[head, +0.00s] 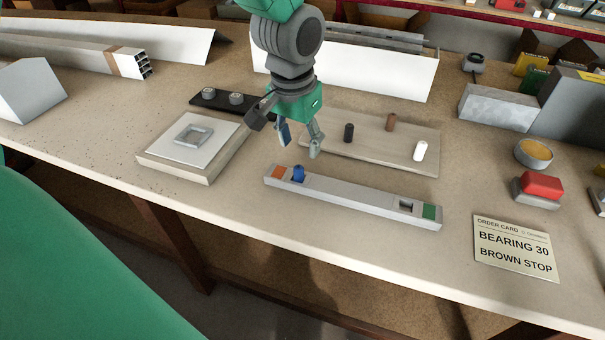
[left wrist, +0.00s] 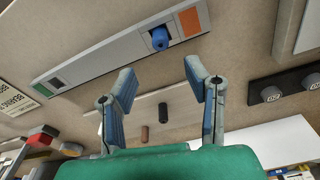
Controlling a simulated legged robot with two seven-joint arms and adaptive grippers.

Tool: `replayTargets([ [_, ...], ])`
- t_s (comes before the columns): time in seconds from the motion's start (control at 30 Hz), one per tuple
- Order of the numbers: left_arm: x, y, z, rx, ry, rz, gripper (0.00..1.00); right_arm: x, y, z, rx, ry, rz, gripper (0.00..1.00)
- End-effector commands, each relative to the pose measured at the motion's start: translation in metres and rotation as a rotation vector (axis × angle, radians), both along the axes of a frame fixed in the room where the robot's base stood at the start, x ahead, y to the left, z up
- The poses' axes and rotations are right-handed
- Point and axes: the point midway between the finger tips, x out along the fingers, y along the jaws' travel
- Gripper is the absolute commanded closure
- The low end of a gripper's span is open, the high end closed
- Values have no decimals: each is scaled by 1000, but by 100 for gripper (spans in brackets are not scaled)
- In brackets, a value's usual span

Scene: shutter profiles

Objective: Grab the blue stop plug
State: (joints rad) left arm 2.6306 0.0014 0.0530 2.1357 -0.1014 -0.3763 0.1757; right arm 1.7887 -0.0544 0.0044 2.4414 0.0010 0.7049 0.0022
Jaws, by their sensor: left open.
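The blue stop plug (head: 298,174) stands in the slot near the orange end of a grey shutter profile (head: 350,197). It also shows in the left wrist view (left wrist: 160,40), at the upper middle, beyond the fingertips. My left gripper (head: 300,147) hangs above the bench, just behind the profile and close to the plug. Its fingers are apart with nothing between them, and they also show in the left wrist view (left wrist: 160,75). The gripper does not appear to touch the plug. My right gripper is not in view.
A wooden board (head: 375,150) behind holds a black plug (head: 348,132), a brown plug (head: 391,122) and a white plug (head: 420,150). A square plate (head: 155,155) lies left. A red button (head: 540,186) and an order card (head: 516,247) reading "BEARING 30 BROWN STOP" are right.

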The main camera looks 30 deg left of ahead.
Motion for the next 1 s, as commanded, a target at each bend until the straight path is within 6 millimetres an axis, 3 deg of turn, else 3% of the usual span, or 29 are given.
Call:
replayTargets([
  [0.6,0,-3,-72,1,1,-1,57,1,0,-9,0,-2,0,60],
  [0.9,0,-2,-75,-1,-3,0,57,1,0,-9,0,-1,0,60],
  [1.0,0,-2,-75,-1,-2,0,92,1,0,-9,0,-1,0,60],
])
